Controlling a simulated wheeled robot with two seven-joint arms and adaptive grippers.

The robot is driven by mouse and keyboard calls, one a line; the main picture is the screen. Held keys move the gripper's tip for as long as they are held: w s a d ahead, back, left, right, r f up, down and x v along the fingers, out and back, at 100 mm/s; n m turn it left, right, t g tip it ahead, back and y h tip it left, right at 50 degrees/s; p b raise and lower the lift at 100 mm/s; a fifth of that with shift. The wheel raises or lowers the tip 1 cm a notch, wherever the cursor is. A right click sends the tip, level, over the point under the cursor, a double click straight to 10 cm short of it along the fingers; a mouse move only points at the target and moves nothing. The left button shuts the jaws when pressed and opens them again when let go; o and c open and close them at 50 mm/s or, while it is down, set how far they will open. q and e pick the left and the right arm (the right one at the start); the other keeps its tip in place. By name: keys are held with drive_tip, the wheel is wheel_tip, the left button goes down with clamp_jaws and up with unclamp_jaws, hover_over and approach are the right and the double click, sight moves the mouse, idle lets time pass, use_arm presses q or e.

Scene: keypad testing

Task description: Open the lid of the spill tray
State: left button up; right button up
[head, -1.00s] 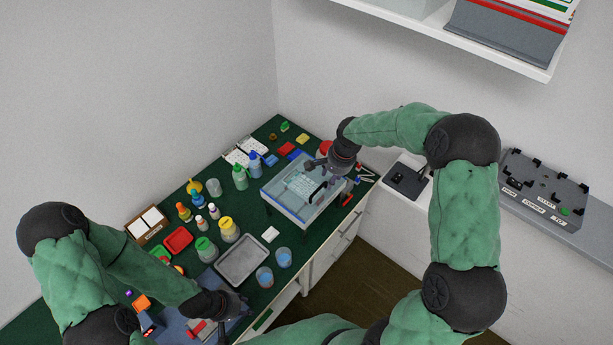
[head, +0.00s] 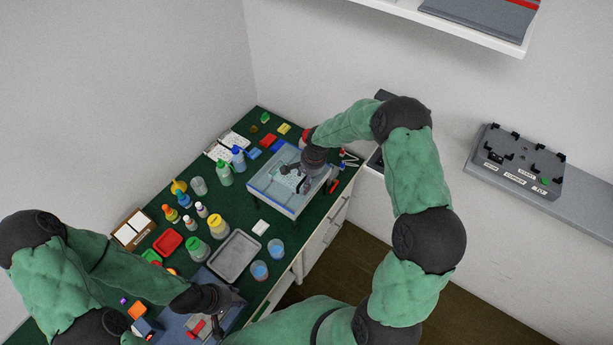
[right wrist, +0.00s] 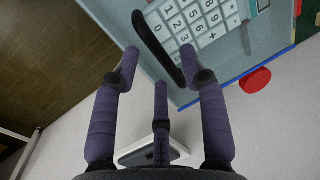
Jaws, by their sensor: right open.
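The spill tray (head: 302,210) is a clear, blue-edged box near the far right of the green table. A white keypad (head: 288,178) shows inside it, and its number keys (right wrist: 200,20) show in the right wrist view. A curved black handle (right wrist: 155,42) stands out over the keypad. My right gripper (head: 305,182) is over the tray. In the right wrist view my right gripper (right wrist: 160,60) has its fingers spread, with the handle running between them; contact is unclear. My left gripper (head: 230,305) is low at the table's front left, its fingers hard to make out.
Bottles (head: 224,172), a grey tray (head: 248,256) and cups of blue liquid (head: 260,270) stand left and in front of the spill tray. A red round object (right wrist: 255,80) is beside the tray. A control box (head: 520,165) is on the ledge at right.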

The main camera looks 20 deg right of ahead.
drive_tip(key=shift+w+f, duration=0.1)
drive_tip(key=shift+f, duration=0.15)
clamp_jaws()
